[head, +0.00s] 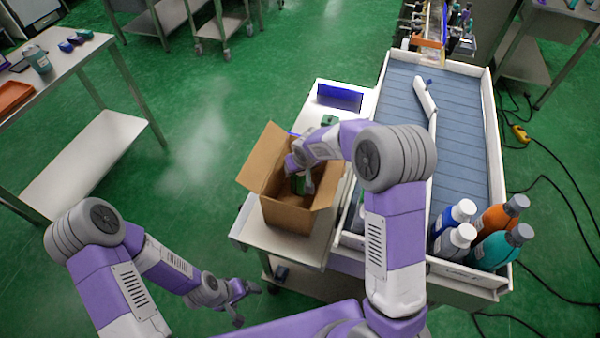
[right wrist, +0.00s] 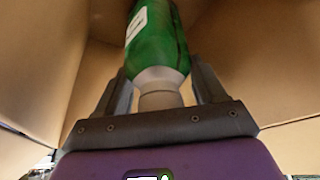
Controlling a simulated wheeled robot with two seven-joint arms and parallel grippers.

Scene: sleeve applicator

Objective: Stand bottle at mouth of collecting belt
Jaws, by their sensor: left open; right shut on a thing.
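A green bottle (right wrist: 158,45) with a pale shoulder and grey cap is inside the open cardboard box (head: 288,214). My right gripper (right wrist: 160,88) is shut on it at the cap end, one finger on each side. In the head view the right gripper (head: 303,184) reaches down into the box, and only a little green shows. The blue-grey collecting belt (head: 455,130) lies to the right of the box, with white side walls and a white angled guide (head: 426,95). My left gripper (head: 241,297) is open and empty, low beside the small table.
The box stands on a white table (head: 322,245) beside the belt. The belt's middle is clear. Cables (head: 550,165) lie on the floor at right.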

